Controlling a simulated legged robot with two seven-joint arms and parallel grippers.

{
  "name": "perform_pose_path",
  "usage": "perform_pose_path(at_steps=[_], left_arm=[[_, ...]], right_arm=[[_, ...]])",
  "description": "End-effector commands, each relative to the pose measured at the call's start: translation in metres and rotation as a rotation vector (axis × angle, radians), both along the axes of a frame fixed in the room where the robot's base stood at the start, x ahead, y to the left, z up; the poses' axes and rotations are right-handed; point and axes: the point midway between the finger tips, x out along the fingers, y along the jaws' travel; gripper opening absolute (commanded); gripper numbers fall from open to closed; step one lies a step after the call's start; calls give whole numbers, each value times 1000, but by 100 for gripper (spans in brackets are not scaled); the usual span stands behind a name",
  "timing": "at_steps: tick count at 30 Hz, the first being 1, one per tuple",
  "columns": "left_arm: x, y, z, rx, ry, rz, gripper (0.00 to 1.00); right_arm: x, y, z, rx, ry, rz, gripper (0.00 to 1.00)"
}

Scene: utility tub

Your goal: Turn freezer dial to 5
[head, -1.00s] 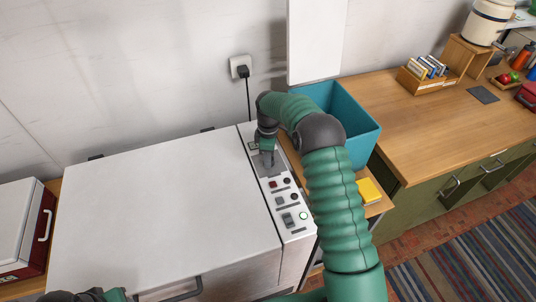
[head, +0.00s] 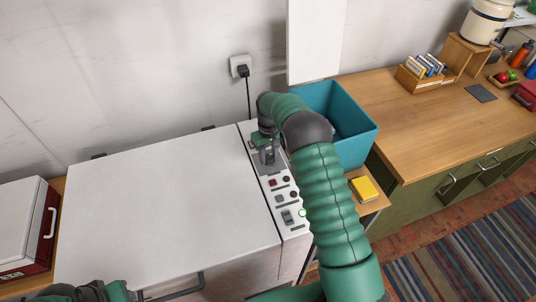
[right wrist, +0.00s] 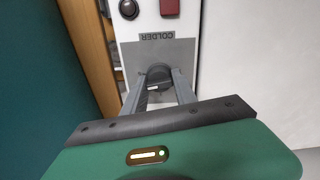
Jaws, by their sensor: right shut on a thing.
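The white freezer (head: 170,205) has a control panel (head: 293,231) along its right side. My right gripper (head: 268,158) points down at the far end of this panel and hides the dial in the head view. In the right wrist view the dark round dial (right wrist: 158,74) sits between the two grey fingers of my right gripper (right wrist: 158,82), which are shut on it. An upside-down "COLDER" label (right wrist: 157,36) is beside the dial. I cannot read the dial's setting. My left gripper (head: 90,293) is partly in view at the bottom left; its fingers are not clear.
Red and black buttons and a switch (head: 287,216) sit on the nearer panel. A teal bin (head: 355,145) and a yellow block (head: 365,189) are to the right, close to my right arm. A freezer handle (head: 178,292) is at the front. The lid is clear.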

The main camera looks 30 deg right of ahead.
Motion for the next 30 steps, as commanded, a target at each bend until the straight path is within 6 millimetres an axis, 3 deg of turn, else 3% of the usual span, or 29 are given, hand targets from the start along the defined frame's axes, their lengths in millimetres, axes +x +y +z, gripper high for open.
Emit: perform_pose_path(at_steps=[13,30], left_arm=[[0,0,4,0,0,0,36],[0,0,4,0,0,0,36]], right_arm=[[-3,0,-2,0,8,-289,0],[-3,1,-3,2,9,-356,0]])
